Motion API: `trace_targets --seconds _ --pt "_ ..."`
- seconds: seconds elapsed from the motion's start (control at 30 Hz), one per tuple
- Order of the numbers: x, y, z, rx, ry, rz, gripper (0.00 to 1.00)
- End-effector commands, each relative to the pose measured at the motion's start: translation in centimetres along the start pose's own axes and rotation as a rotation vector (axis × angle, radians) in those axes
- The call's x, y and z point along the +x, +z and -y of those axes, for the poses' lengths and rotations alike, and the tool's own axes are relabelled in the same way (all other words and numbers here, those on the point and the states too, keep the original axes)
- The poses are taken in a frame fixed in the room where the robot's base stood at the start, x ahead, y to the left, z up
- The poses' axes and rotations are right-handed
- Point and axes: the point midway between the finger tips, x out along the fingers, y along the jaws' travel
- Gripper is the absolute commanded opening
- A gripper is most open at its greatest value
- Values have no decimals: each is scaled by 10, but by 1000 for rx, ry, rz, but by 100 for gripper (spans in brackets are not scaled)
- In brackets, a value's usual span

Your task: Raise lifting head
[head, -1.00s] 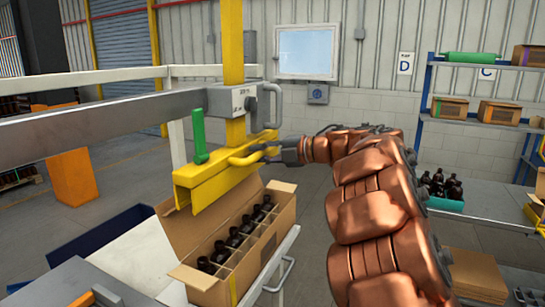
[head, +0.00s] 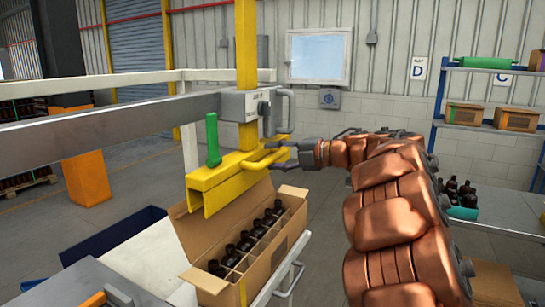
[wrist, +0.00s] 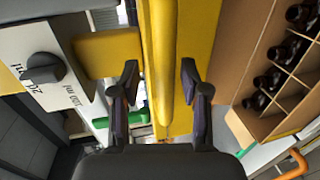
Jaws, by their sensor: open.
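The yellow lifting head (head: 225,182) hangs from a yellow upright post, just above and behind the open carton. It has a green lever (head: 212,140) and a yellow side handle (head: 268,156). My gripper (head: 283,156) is at the right side of this handle in the head view. In the wrist view, my gripper (wrist: 160,78) is open, with one dark finger on each side of the yellow handle bar (wrist: 160,50). I cannot tell whether either finger touches the bar.
A cardboard carton (head: 248,283) with several dark bottles in divided cells stands on a white surface under the lifting head. A grey box with a dial (wrist: 42,68) is left of my fingers. A metal beam (head: 110,125) crosses the left. Shelves (head: 480,127) stand at right.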

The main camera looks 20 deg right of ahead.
Motion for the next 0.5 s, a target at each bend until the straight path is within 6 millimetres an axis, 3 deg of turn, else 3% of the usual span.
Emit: trace_targets --seconds 0.5 --pt "-91 0 0 1 1 2 45"
